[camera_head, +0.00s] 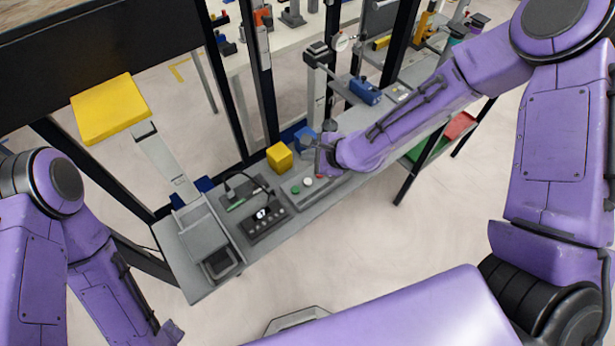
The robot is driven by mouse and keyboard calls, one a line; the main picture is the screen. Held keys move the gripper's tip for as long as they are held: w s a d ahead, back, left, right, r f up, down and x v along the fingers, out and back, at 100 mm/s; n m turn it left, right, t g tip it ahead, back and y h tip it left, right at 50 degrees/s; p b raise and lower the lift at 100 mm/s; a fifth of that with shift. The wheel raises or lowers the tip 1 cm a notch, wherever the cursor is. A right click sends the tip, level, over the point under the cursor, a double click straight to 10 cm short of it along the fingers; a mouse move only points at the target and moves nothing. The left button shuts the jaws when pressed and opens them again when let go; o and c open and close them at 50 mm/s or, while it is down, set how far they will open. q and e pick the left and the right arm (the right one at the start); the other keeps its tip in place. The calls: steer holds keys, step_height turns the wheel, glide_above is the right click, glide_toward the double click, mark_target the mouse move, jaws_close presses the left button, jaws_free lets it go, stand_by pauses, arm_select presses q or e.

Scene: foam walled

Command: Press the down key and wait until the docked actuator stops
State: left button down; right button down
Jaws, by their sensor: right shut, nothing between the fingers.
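A dark keypad (265,220) with a lit display and a row of small keys lies on the grey bench (268,244); I cannot read which key is the down key. To its right is a grey button box (300,193) with green, white and red buttons. My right gripper (325,163) is shut and empty, over the far right end of this box near the red button; contact cannot be told. A grey column with a yellow top plate (110,107) rises at the bench's left end, possibly the docked actuator. My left gripper (172,334) is low at the left, clear of the bench, its fingers unclear.
A yellow cube (280,157) and a blue block (304,138) stand behind the button box. A cable loops behind the keypad.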

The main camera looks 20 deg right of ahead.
mark_target(310, 183)
steer(key=shift+f, duration=0.15)
step_height(310, 183, down, 8)
steer(key=b, duration=0.8)
steer(key=shift+f, duration=0.4)
stand_by(1.4)
steer(key=shift+f+b, duration=0.3)
steer(key=shift+f, duration=0.1)
